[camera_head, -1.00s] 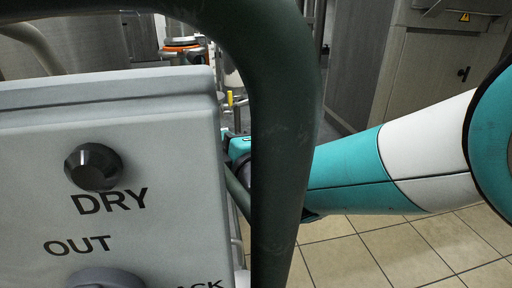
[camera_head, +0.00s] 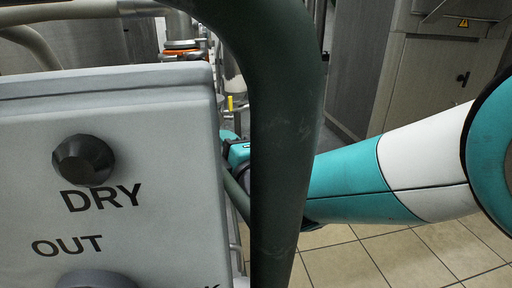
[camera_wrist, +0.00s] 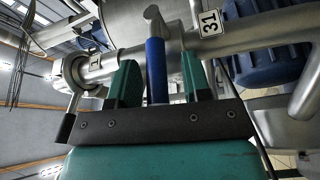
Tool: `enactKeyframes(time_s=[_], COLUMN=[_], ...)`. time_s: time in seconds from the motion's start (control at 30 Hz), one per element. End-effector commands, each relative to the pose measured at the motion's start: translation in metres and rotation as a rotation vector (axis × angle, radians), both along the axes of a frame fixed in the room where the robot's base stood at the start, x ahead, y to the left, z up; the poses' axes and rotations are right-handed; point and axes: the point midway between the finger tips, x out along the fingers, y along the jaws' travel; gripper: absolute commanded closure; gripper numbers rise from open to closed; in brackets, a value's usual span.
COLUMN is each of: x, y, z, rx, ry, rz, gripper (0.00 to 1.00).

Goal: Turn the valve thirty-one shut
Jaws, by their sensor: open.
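In the wrist view a plate marked 31 (camera_wrist: 211,23) sits on a metal pipe. Beside it, to the left, a blue valve handle (camera_wrist: 156,70) with a bare metal end stands in front of the pipe. My gripper (camera_wrist: 159,62) is open, with one teal finger on each side of the blue handle. Gaps show between the handle and both fingers. In the head view my arm passes behind a dark green pipe, and my gripper and the handle are hidden there.
A grey control box (camera_head: 170,140) with knobs and the words DRY and OUT fills the left of the head view. The thick dark green pipe (camera_head: 285,150) stands beside it, close in front of my arm. Tiled floor (camera_head: 400,255) is open at the lower right.

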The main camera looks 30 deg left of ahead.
Motion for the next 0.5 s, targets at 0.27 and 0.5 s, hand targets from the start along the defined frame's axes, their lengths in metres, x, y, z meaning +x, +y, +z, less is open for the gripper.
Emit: enactKeyframes(time_s=[0.27, 0.5], x=[-0.013, -0.039], y=[-0.026, -0.08], z=[0.002, -0.007], rx=[-0.002, -0.003], ry=[0.001, 0.004], rz=[-0.001, -0.002], gripper=[0.56, 0.56])
